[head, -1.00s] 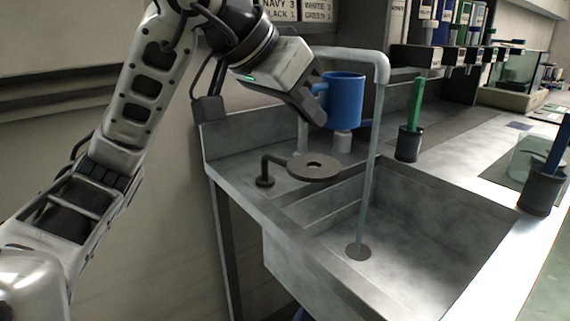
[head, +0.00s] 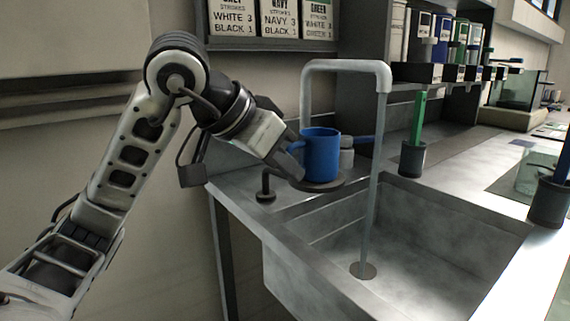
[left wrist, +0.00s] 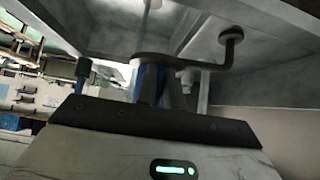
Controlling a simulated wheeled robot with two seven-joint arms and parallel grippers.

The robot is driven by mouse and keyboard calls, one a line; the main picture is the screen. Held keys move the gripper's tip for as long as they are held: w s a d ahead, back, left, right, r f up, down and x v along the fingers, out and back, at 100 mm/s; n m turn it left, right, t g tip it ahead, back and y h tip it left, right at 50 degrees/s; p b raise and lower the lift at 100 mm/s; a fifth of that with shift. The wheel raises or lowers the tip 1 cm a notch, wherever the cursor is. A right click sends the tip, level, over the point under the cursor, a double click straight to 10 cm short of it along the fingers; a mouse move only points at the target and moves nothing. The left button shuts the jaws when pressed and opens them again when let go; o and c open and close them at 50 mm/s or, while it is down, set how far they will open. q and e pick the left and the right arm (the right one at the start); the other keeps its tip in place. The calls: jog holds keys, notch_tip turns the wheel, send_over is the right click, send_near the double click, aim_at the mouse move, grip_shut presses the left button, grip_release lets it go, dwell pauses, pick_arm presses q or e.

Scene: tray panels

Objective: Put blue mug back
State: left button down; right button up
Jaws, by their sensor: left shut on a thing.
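The blue mug (head: 322,158) is upright at the round dark plate (head: 321,186) on a bent arm beside the sink. It looks to be on the plate or just above it; I cannot tell whether they touch. In the left wrist view, part of the blue mug (left wrist: 149,86) shows beyond the dark gripper edge, against the dark plate (left wrist: 160,59). My right gripper is not in view.
Dark cups (head: 413,158) holding green and blue sticks stand on the counter. Label cards (head: 281,18) hang above.

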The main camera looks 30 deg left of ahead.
pick_arm(q)
jog(key=c, duration=1.5)
grip_release()
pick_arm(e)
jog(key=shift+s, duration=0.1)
pick_arm(q)
jog(key=shift+r, duration=0.1)
jog(key=p+v, duration=0.3)
jog(key=v, duration=0.9)
jog(key=shift+r, duration=0.1)
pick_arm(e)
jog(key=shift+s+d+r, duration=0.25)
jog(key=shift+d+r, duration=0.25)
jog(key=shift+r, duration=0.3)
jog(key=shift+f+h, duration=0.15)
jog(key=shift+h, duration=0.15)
